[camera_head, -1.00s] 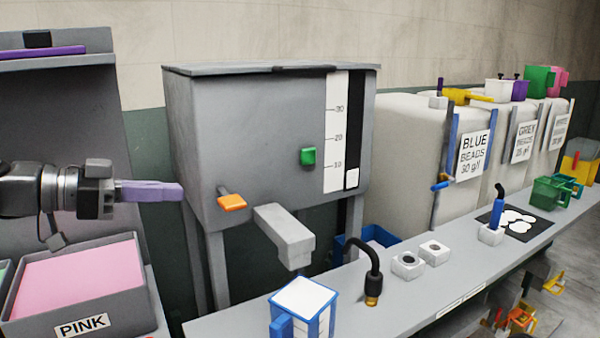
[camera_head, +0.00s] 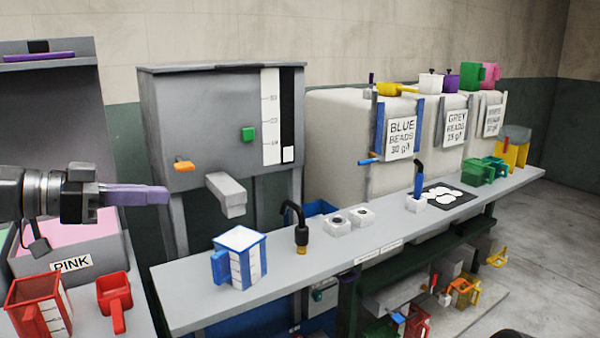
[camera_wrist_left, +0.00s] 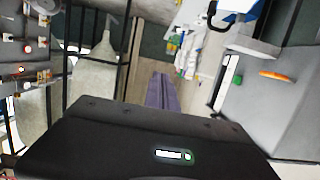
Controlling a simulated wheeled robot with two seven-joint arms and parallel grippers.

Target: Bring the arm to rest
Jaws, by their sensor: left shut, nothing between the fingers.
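My left gripper (camera_head: 168,195) comes in from the left in the head view, with its purple fingers shut and nothing between them. It is in the air in front of the grey dispenser (camera_head: 210,110), to the left of its orange lever. In the left wrist view the purple fingers (camera_wrist_left: 162,92) lie together and point away from the camera. My right gripper does not show in either view.
A pink-filled bin (camera_head: 90,240) marked PINK stands below my left arm. Red cups (camera_head: 115,293) stand in front of it. A blue and white jug (camera_head: 240,257) stands on the long bench (camera_head: 325,262). White bead hoppers (camera_head: 340,140) stand behind the bench.

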